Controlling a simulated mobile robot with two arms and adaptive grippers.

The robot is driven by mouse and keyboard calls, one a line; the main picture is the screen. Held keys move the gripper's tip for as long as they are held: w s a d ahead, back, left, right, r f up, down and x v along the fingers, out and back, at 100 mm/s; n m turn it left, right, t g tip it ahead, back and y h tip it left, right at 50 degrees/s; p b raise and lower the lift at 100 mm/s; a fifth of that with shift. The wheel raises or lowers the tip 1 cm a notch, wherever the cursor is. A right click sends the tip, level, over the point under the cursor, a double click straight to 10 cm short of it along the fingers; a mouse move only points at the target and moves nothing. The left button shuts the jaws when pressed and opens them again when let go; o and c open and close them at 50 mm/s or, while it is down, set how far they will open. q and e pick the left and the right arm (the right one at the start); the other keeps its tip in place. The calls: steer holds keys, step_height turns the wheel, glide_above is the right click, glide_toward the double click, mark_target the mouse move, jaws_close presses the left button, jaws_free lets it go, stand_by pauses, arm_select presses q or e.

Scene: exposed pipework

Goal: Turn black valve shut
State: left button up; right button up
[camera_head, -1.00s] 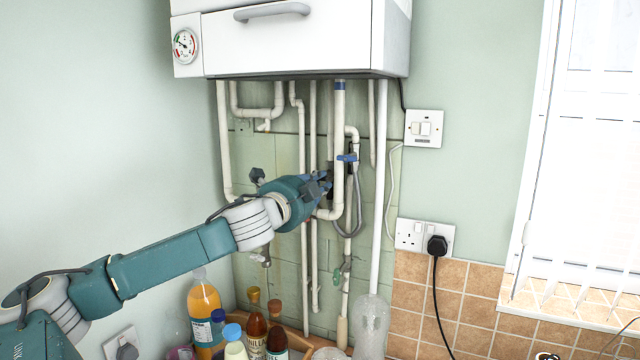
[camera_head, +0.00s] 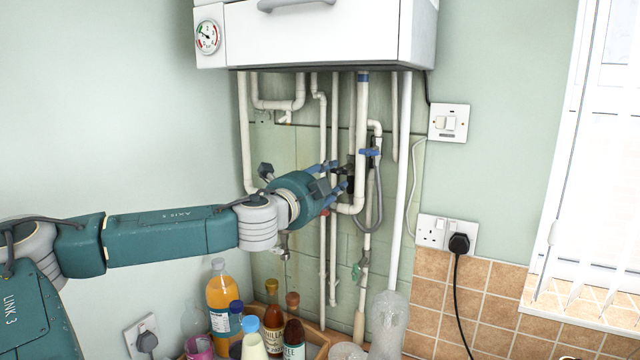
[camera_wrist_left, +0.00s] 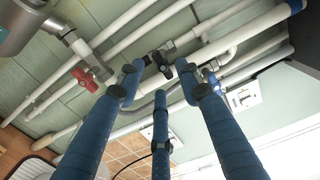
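The black valve shows in the left wrist view as a dark handle (camera_wrist_left: 163,62) on a pale pipe, just beyond the spread fingertips. In the head view a dark part of it (camera_head: 347,172) shows beside the white vertical pipe, partly hidden by my fingers. My left gripper (camera_head: 338,178) has its blue fingers spread and points at the valve; its fingers also show in the left wrist view (camera_wrist_left: 160,85). It is open and empty, and I cannot tell whether a fingertip touches the handle. My right gripper is not in view.
A blue valve (camera_head: 370,152) sits right of the black one. A red valve (camera_wrist_left: 86,80) shows in the left wrist view. White pipes surround the gripper under the boiler (camera_head: 310,35). Several bottles, including an orange one (camera_head: 222,295), stand below the arm.

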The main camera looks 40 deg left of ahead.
arm_select(q)
steer(key=v, duration=0.4)
steer(key=shift+s+a+r, duration=0.1)
steer(key=shift+s, duration=0.15)
stand_by(0.4)
